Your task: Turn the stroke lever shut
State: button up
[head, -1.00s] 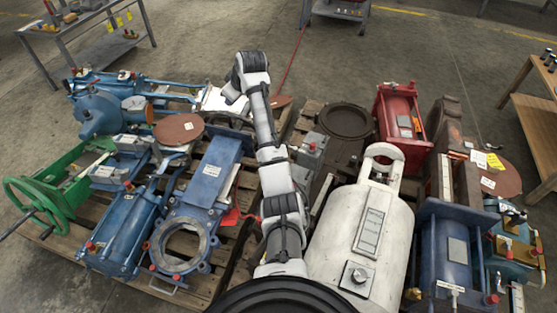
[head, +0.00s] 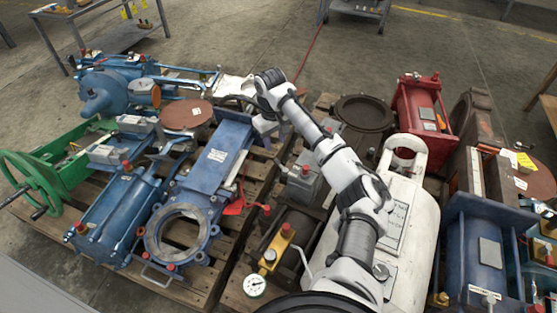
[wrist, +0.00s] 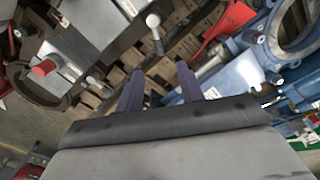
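I cannot tell for certain which part is the stroke lever. In the wrist view, a short lever with a white ball knob (wrist: 153,20) stands just beyond my gripper (wrist: 160,78). A second white knob (wrist: 93,80) is left of the fingers. Both are near a grey box (wrist: 95,20) with a red cap (wrist: 42,68). My gripper's two purple fingers are spread with nothing between them, apart from the knobs. In the head view my arm reaches over the gap between the blue gate valve (head: 218,150) and the grey box unit (head: 303,178); the fingertips are hidden there.
A white tank (head: 415,225) stands right of my arm. A pressure gauge (head: 254,285) and yellow block (head: 275,248) are in front. A green handwheel (head: 30,185) is at left. Open floor lies behind.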

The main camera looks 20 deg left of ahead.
aim_at(277, 161)
jog(key=f+b, duration=0.1)
jog(key=f, duration=0.3)
jog(key=f+b, duration=0.1)
jog(key=f, duration=0.3)
jog(key=shift+w+d+f, duration=0.15)
jog(key=shift+w+f, duration=0.05)
jog(key=shift+f, duration=0.2)
